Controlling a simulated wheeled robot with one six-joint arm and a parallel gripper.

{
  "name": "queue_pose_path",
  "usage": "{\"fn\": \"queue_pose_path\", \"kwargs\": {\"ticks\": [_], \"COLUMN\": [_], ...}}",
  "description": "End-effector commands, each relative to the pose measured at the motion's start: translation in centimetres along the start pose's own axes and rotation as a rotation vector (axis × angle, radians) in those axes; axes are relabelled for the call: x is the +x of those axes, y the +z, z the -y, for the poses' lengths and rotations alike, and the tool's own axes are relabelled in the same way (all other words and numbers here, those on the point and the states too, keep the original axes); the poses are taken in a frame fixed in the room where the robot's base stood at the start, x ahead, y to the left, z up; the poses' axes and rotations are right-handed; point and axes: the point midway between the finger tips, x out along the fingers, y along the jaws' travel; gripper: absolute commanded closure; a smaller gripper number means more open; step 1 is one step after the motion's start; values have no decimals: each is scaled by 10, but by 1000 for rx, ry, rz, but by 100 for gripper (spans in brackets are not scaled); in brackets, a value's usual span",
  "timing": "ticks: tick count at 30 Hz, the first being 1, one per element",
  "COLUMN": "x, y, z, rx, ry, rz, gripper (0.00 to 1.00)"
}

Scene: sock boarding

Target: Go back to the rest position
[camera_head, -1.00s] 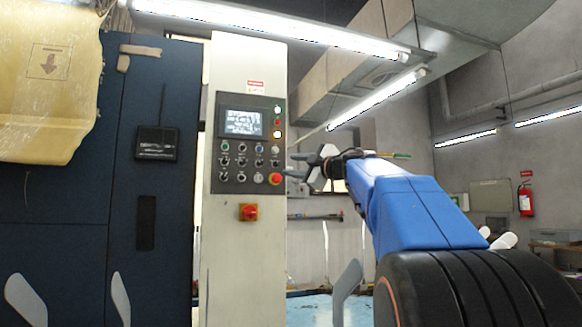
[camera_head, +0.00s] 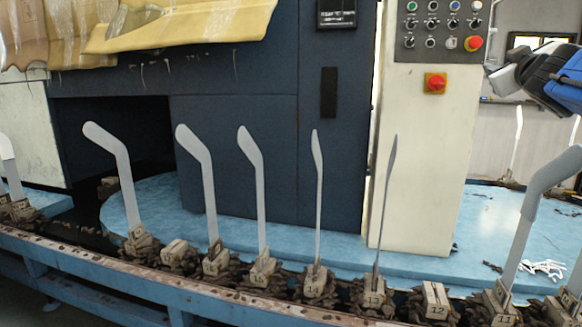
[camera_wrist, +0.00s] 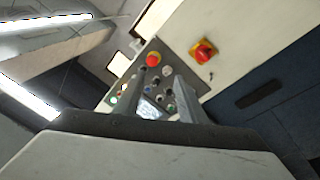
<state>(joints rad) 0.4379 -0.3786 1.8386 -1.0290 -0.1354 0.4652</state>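My gripper (camera_head: 492,76) is at the upper right of the head view, in front of the control panel's right edge and above the line of boards. In the wrist view the two grey fingers (camera_wrist: 162,75) stand apart with nothing between them, and the control panel (camera_wrist: 150,90) shows through the gap. Several pale, bent sock boards (camera_head: 205,185) stand upright on numbered holders along the rail. Thin edge-on boards (camera_head: 318,200) stand at holders 14 and 13. Holder 12 (camera_head: 435,300) carries no visible board. A wider board (camera_head: 535,205) stands at holder 11.
The dark blue machine (camera_head: 260,150) and the cream control cabinet (camera_head: 425,150) with a red switch stand behind the rail. A blue table surface (camera_head: 480,225) lies behind the boards. A white tangled heap (camera_head: 543,268) lies on it at right. Yellow sheeting (camera_head: 200,25) hangs at upper left.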

Motion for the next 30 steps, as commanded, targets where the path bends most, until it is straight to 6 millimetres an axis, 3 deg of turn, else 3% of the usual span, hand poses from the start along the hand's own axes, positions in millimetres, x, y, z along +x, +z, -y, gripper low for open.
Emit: {"fn": "queue_pose_path", "kwargs": {"ticks": [1, 6, 15, 24, 30], "x": [-19, -72, -182, -315, -395], "y": [20, 92, 198, 280, 313], "z": [20, 75, 178, 276, 322], "rx": [47, 160, 271, 318, 325], "ry": [-4, -37, -193, -432, -592], "rz": [65, 285, 635, 952, 1111], "gripper": [63, 63, 63, 63, 63]}}
